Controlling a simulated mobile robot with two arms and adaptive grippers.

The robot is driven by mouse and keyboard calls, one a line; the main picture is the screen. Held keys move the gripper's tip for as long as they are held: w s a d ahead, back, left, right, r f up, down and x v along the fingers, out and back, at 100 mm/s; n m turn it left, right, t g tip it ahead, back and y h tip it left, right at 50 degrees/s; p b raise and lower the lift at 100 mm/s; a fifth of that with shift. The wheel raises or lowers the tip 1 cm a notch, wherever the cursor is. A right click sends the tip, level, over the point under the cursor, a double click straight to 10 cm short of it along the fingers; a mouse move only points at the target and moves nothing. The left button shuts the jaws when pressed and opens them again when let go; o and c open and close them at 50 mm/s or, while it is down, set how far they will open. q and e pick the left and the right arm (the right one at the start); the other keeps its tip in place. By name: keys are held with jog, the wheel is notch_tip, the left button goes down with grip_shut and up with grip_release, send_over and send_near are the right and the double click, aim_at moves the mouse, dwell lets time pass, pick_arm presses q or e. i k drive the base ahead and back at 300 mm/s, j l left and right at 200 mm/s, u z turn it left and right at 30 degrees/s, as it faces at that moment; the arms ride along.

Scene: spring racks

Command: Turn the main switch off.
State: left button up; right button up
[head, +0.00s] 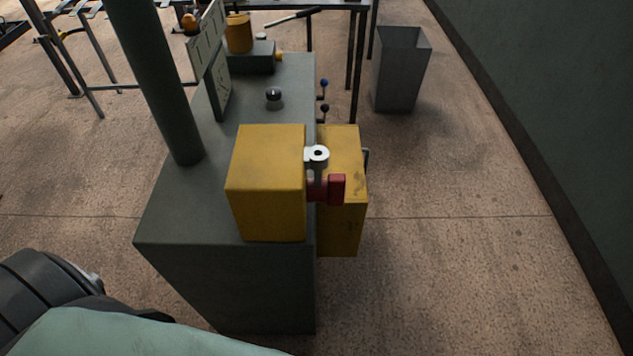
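The main switch appears to be the red handle (326,188) on the right side of a yellow box (266,183). A white ring-shaped part (317,154) sits just above the red handle. The yellow box stands at the near end of a grey-green machine cabinet (225,280). A second yellow box (341,226) is on the cabinet's right side, partly behind the handle. I cannot tell from this view which position the switch is in. Parts of my own body show at the lower left. Neither gripper is in view.
A dark green post (158,80) rises from the cabinet's left. A black knob (274,96) and small levers (323,97) are farther back. A grey bin (401,68) stands at the back right. The floor right of the cabinet is clear up to the green wall (560,80).

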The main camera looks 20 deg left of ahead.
aim_at(334, 194)
jog(key=i+l+u, duration=0.15)
jog(key=u, duration=0.3)
jog(key=i+l+u, duration=0.25)
jog(key=u, duration=0.15)
jog(key=i+l+u, duration=0.2)
jog(key=l+u, duration=0.25)
jog(key=j, duration=0.15)
